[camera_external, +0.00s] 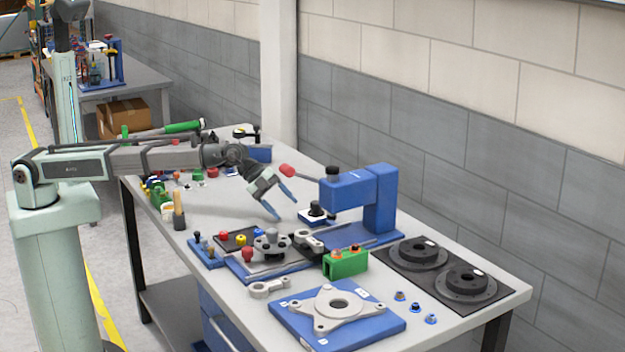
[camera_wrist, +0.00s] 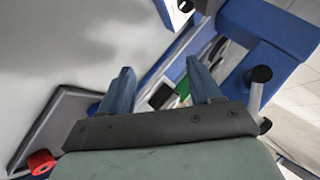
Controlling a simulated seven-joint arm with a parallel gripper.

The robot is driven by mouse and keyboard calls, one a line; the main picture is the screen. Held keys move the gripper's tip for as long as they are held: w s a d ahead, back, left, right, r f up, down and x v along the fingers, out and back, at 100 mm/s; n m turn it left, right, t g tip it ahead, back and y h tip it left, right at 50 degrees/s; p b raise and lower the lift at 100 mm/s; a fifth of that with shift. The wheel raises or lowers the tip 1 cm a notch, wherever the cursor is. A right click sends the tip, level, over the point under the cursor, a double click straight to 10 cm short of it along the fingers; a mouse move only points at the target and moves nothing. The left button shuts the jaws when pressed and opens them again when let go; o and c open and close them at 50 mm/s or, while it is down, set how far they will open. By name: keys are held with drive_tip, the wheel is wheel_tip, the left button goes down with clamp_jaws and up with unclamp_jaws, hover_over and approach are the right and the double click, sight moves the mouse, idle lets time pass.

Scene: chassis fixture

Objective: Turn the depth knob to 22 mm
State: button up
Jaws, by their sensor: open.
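A blue press (camera_external: 378,205) stands near the middle of the table. A black knob (camera_external: 331,172) sits on top of its head, and a lever with a red ball end (camera_external: 287,170) reaches out to the left. No scale or millimetre marking is readable, so I cannot tell which knob sets depth. My gripper (camera_external: 287,211) is open and empty, above the table just left of the press. In the wrist view, the two blue fingers (camera_wrist: 160,66) are spread, with the press's blue body (camera_wrist: 270,40) to their right.
A fixture with a grey star-shaped knob (camera_external: 270,243) stands in front of the press, beside a green block (camera_external: 345,262). A blue plate with a metal flange (camera_external: 375,325) lies at the front. Dark round parts (camera_external: 467,281) are at the right.

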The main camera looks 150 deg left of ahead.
sight(316, 208)
drive_tip(key=s+a+h, duration=0.1)
drive_tip(key=s+a, duration=0.1)
drive_tip(key=s+a+n+t+h, duration=0.1)
drive_tip(key=a, duration=0.1)
drive_tip(key=s+a+n+h, duration=0.1)
drive_tip(key=s+a, duration=0.1)
drive_tip(key=a, duration=0.1)
drive_tip(key=shift+s+f+t, duration=0.3)
drive_tip(key=shift+s+f, duration=0.05)
drive_tip(key=shift+f, duration=0.05)
drive_tip(key=s+a+r+n+t+h, duration=0.1)
drive_tip(key=s+a+r+t+h, duration=0.3)
drive_tip(key=s+a, duration=0.25)
drive_tip(key=x, duration=1.3)
drive_tip(key=shift+d, duration=0.4)
drive_tip(key=shift+h, duration=0.3)
drive_tip(key=c, duration=1)
